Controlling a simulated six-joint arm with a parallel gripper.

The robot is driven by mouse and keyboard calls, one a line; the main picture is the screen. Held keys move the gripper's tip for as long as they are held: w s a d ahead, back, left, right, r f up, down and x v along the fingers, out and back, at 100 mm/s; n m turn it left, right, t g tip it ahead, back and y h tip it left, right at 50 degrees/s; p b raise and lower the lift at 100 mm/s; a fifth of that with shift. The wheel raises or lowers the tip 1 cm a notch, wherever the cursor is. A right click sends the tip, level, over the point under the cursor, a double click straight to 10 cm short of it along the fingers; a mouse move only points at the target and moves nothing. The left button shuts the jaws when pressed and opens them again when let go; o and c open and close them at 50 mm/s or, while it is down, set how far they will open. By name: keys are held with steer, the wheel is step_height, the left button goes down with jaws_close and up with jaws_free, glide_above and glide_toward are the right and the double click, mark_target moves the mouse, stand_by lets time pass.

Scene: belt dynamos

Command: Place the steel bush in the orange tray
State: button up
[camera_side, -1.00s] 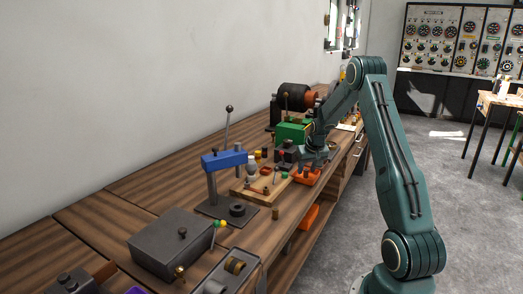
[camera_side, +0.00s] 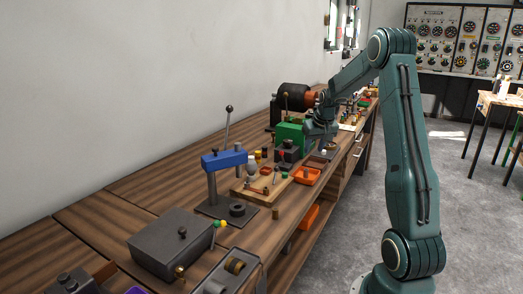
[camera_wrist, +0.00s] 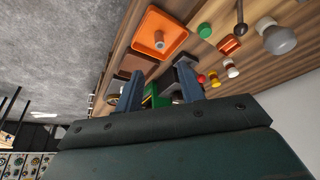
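The orange tray (camera_side: 313,182) sits near the front edge of the bench, and it also shows at the top of the wrist view (camera_wrist: 176,22). A small grey cylinder that looks like the steel bush (camera_wrist: 158,42) stands in the tray in the wrist view. In the side view the bush is too small to make out. My gripper (camera_side: 321,143) is above and beyond the tray, apart from it. In the wrist view my gripper (camera_wrist: 158,80) has its two fingers spread, with nothing held between them.
A wooden board (camera_side: 246,192) with small parts lies beside the tray. A blue press (camera_side: 224,160) stands nearer the camera. A green block (camera_side: 290,133) and a dark cylindrical machine (camera_side: 294,97) stand behind. A small brown cylinder (camera_side: 275,213) stands at the front edge.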

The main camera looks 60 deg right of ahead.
steer(key=shift+s+r, duration=0.1)
steer(key=shift+r, duration=0.15)
stand_by(0.4)
steer(key=a+r+n, duration=0.1)
steer(key=a+r, duration=0.3)
steer(key=a, duration=0.4)
steer(key=a+r+n+t+y, duration=0.1)
steer(key=a+r+n, duration=0.15)
steer(key=a, duration=0.65)
steer(key=a+r+n, duration=0.1)
steer(key=a+r, duration=0.3)
steer(key=a, duration=0.4)
steer(key=s+a+n+t+y, duration=0.1)
steer(key=s+a+n, duration=0.3)
steer(key=s+a, duration=1)
steer(key=shift+s+a+f+y, duration=0.35)
steer(key=shift+a+y, duration=0.25)
steer(key=shift+a, duration=0.6)
steer(key=shift+n, duration=0.25)
steer(key=shift+c, duration=0.5)
